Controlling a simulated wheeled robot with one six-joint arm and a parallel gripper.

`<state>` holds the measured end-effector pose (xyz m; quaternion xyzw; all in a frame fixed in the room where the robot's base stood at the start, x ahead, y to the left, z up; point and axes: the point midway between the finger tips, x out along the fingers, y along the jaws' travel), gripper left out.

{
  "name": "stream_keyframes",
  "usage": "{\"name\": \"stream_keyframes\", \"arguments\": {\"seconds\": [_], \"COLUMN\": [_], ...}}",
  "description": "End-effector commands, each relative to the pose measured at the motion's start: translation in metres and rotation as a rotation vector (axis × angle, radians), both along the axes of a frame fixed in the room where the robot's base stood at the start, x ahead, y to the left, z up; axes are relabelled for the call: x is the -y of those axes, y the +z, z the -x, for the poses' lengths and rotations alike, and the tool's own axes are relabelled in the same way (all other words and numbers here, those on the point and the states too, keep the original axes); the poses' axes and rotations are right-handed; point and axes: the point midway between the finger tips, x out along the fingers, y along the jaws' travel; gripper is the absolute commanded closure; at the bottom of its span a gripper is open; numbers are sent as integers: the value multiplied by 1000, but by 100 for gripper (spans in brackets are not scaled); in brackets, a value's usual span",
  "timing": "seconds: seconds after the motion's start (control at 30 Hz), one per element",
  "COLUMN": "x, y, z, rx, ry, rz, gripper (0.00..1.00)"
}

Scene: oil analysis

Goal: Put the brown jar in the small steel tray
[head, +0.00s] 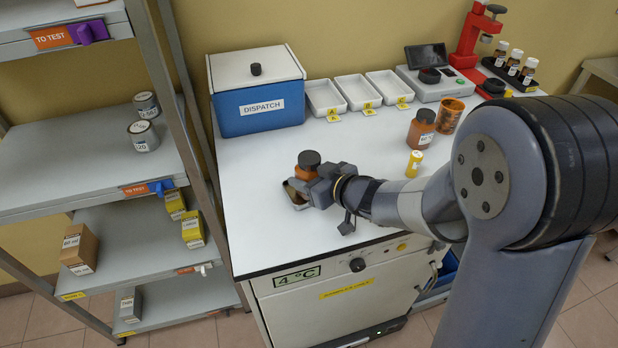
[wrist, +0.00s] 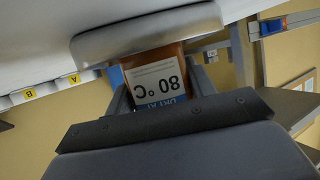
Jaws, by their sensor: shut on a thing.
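The brown jar (head: 307,172) has a black lid and stands upright in my gripper (head: 314,184) on the white bench. The wrist view is upside down and shows the jar (wrist: 157,80) with an "80 °C" label between the two fingers. The small steel tray (head: 294,195) is at the jar's foot, partly hidden by my gripper. In the wrist view, the rim of the tray (wrist: 150,32) covers the jar's bottom, so the jar appears to be within the tray. I cannot tell whether it touches the tray floor.
A blue DISPATCH box (head: 258,105) stands behind, with several white trays (head: 326,97) beside it. Another brown jar (head: 421,132), an amber container (head: 450,115) and a small yellow bottle (head: 414,164) stand to the right. A shelf rack (head: 75,165) is at the left. The bench's front left is clear.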

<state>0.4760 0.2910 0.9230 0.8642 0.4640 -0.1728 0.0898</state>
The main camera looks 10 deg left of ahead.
Motion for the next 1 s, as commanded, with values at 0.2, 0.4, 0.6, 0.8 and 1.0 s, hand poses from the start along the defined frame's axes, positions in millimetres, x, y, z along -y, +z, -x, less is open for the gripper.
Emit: {"name": "stream_keyframes", "arguments": {"seconds": [0.2, 0.4, 0.6, 0.8, 1.0], "x": [0, 0, 0, 0, 13], "y": [0, -2, -2, -1, 9], "z": [0, 0, 0, 0, 8], "rx": [1, 1, 0, 0, 1], "ry": [0, 0, 0, 0, -1], "rz": [-1, 1, 0, 0, 1], "gripper": [76, 39, 26, 26, 26]}}
